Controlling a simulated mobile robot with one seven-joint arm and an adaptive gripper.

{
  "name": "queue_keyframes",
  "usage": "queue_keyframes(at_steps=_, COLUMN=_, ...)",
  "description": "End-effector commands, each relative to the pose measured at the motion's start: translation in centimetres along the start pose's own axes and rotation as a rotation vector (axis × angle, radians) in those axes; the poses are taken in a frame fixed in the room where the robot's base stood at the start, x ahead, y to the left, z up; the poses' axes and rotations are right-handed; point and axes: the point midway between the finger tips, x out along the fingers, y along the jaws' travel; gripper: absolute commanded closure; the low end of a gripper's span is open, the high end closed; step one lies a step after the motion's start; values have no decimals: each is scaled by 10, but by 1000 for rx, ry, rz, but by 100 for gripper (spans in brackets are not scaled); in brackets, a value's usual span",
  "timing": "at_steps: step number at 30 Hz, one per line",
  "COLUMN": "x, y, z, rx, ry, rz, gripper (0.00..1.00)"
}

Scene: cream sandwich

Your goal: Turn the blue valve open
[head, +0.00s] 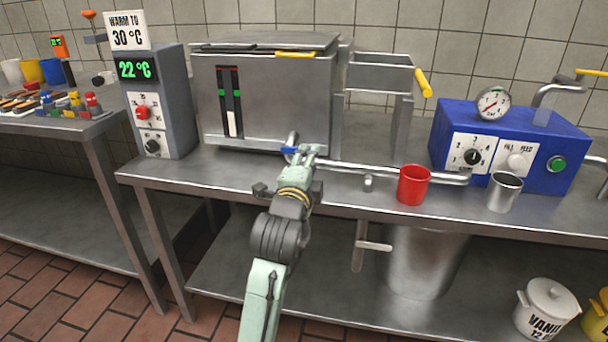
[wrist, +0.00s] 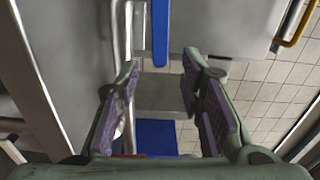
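The blue valve handle (head: 289,150) sits on the steel pipe at the front of the square steel tank. In the head view only a small part of it shows, just left of my gripper (head: 309,152). In the wrist view the handle is a long blue bar (wrist: 160,32) at the top middle. It lies beyond the fingertips, in line with the gap between them. My gripper (wrist: 161,75) is open, its two purple-padded fingers apart with nothing visible between them. No contact with the handle can be made out.
The steel pipe (head: 400,173) runs right along the table. A red cup (head: 413,185) and a steel cup (head: 504,192) stand near its right end. A blue control box (head: 560,135) is behind them. The grey temperature box (head: 158,105) reads 22 °C; its sign (head: 127,30) says 30 °C.

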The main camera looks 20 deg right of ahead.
Motion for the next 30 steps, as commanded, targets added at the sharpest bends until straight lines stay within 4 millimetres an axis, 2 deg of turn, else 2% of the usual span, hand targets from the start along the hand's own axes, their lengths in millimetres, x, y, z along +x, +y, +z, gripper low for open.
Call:
queue_keyframes(at_steps=3, x=-27, y=0, z=0, rx=-2, ry=0, rz=-1, gripper=65)
queue_keyframes(at_steps=10, x=-59, y=0, z=0, rx=-2, ry=0, rz=0, gripper=65)
queue_keyframes(at_steps=15, x=-66, y=0, z=0, rx=0, ry=0, rz=0, gripper=65)
queue_keyframes(at_steps=27, x=-65, y=0, z=0, rx=-1, ry=0, rz=-1, gripper=65)
queue_keyframes(at_steps=30, x=-68, y=-8, z=10, rx=-17, ry=-21, rz=-22, gripper=65)
